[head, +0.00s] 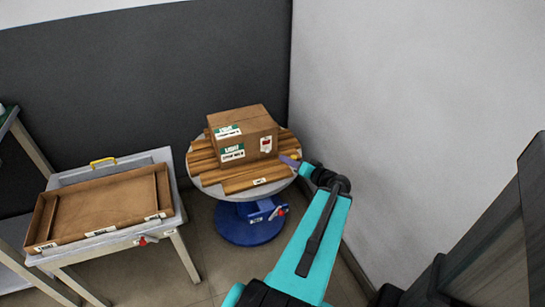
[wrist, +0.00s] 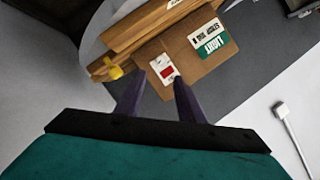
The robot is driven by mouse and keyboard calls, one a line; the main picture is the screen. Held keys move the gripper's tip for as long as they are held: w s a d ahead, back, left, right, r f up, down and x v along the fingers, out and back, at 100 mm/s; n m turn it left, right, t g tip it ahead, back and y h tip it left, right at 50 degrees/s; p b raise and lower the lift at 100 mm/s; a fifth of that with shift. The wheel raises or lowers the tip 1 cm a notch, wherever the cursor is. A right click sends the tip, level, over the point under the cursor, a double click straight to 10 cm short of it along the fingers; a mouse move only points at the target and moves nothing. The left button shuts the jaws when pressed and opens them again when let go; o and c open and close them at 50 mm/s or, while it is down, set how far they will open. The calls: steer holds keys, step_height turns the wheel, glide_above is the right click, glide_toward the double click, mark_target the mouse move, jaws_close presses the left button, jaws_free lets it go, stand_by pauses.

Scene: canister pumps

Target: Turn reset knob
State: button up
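No part marked as a reset knob can be read in either view. A small red knob (head: 281,211) sticks out of a blue box on the pedestal under the round turntable (head: 284,174). Another red knob (head: 143,241) is on the front of the left table. My gripper (head: 291,161) is at the turntable's right edge, beside the cardboard box, away from both red knobs. In the wrist view, my gripper (wrist: 159,78) has its purple fingers apart with nothing between them, pointing at the box's red-and-white label. A yellow piece (wrist: 115,72) shows left of the fingers; its kind is unclear.
The cardboard box (head: 243,133) stands on wooden slats on the turntable. The left table (head: 171,222) holds a shallow brown tray (head: 45,214). A white wall (head: 420,90) is close on the right. A white plug-like piece (wrist: 281,110) with a cable shows in the wrist view.

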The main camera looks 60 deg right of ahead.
mark_target(268, 151)
steer(key=b+x, duration=0.2)
steer(key=x, duration=0.1)
steer(key=shift+w+d+f, duration=0.1)
steer(key=shift+w+f, duration=0.15)
steer(key=shift+w, duration=0.05)
steer(key=shift+b, duration=0.6)
steer(key=b, duration=0.2)
steer(key=w+b, duration=0.1)
steer(key=b, duration=0.1)
steer(key=shift+d+f, duration=0.15)
steer(key=shift+d, duration=0.1)
steer(key=b+x, duration=0.1)
steer(key=b, duration=0.7)
steer(key=shift+w+f+b, duration=0.1)
steer(key=shift+w+b, duration=0.2)
steer(key=shift+b, duration=0.1)
steer(key=b+x, duration=0.2)
steer(key=shift+w+d+f, duration=0.1)
steer(key=shift+w+d, duration=0.1)
steer(key=shift+w, duration=0.1)
steer(key=shift+x, duration=1.25)
steer(key=shift+a, duration=0.1)
steer(key=shift+c, duration=0.4)
